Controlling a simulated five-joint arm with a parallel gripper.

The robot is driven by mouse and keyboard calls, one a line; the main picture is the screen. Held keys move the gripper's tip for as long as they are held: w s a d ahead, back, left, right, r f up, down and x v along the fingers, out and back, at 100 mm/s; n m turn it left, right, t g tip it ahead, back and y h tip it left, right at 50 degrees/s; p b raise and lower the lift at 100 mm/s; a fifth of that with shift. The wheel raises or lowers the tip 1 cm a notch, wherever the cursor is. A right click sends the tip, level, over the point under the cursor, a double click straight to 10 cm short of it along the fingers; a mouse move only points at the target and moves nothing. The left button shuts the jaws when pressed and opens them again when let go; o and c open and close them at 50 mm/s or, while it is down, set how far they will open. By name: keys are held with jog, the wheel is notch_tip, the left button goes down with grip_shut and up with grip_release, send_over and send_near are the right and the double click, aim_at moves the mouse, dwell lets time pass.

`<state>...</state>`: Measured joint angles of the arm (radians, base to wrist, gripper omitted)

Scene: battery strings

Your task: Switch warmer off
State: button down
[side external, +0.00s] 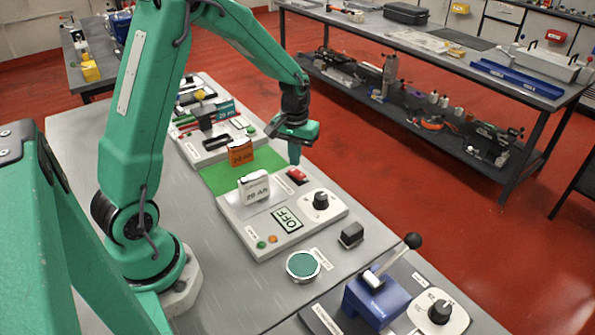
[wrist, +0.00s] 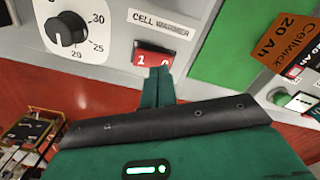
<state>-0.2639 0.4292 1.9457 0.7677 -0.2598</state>
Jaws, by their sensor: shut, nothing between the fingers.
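The warmer switch is a red rocker (wrist: 153,58) marked 1 and 0, beside a CELL WARMER label (wrist: 160,22) in the wrist view. In the side external view the red switch (side external: 297,175) sits on the far edge of a pale panel (side external: 262,238). My gripper (side external: 294,161) is shut and empty, pointing down just above the switch. In the wrist view its fingertips (wrist: 159,74) overlap the lower edge of the rocker near its middle and the 0 end. I cannot tell whether they touch it, or which end is pressed.
A black-pointer dial (side external: 320,200) is beside the switch. The panel carries an OFF display (side external: 287,219) and a white 20 Ah cell (side external: 254,188). An orange 20 Ah cell (side external: 240,152) stands by the green mat (side external: 213,178). A blue lever device (side external: 375,298) stands in front.

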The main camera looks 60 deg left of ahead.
aim_at(295, 171)
jog(key=shift+r, duration=2.5)
jog(key=shift+r, duration=0.1)
jog(key=s+d+r+m+t, duration=0.2)
jog(key=s+d+r, duration=0.3)
jog(key=s, duration=0.4)
jog(key=s+d+r+m+t, duration=0.3)
jog(key=s+d+r, duration=0.3)
jog(key=s+r, duration=0.2)
jog(key=shift+s+r+m+t, duration=0.3)
jog(key=shift+s+m, duration=0.2)
jog(key=shift+s, duration=0.3)
